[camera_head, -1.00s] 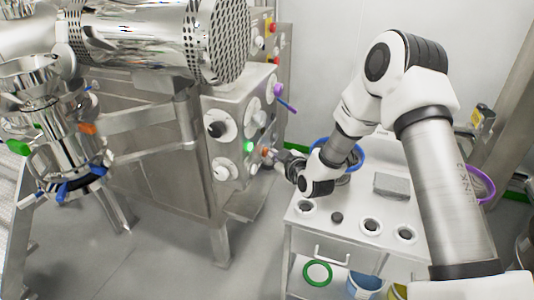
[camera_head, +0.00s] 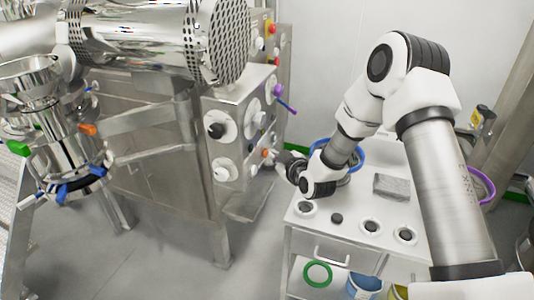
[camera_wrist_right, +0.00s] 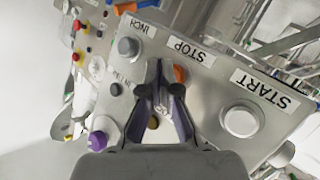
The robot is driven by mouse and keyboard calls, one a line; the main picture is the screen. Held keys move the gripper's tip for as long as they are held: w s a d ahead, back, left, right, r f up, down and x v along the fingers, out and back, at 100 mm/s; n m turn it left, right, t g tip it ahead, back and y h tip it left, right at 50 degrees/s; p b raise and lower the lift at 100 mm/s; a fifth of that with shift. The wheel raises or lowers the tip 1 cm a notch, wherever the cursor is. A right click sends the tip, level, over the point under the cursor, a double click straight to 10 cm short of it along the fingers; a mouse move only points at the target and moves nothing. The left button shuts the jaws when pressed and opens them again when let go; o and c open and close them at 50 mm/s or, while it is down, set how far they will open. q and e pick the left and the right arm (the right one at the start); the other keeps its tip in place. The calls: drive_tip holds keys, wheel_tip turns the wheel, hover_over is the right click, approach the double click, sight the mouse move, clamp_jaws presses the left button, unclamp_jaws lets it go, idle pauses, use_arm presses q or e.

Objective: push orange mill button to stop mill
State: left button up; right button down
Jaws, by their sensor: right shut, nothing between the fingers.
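The orange mill button (camera_head: 265,153) is on the steel control panel (camera_head: 240,100) of the mill, left of my right gripper's tip. My right gripper (camera_head: 277,156) is shut and empty, with its fingers pointing at the panel close to the button. In the right wrist view the orange button (camera_wrist_right: 180,74) shows beside the tips of the gripper (camera_wrist_right: 160,78), under the STOP label (camera_wrist_right: 188,50), partly hidden by a finger. I cannot tell whether they touch. The panel light left of the button (camera_head: 251,147) looks unlit. My left gripper is out of view.
A large START button (camera_wrist_right: 242,120) and a smaller INCH button (camera_wrist_right: 127,46) flank the orange one. A white cart (camera_head: 345,225) with a blue ring-shaped item (camera_head: 350,150) stands below my right arm. The floor in front of the mill is clear.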

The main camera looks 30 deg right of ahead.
drive_tip(key=shift+s+d, duration=0.35)
drive_tip(key=shift+s, duration=0.05)
drive_tip(key=s+d+p, duration=0.2)
drive_tip(key=s+d, duration=0.1)
drive_tip(key=shift+s+d+p, duration=0.1)
drive_tip(key=shift+s+p, duration=0.2)
drive_tip(key=shift+s, duration=0.1)
idle(0.3)
idle(0.3)
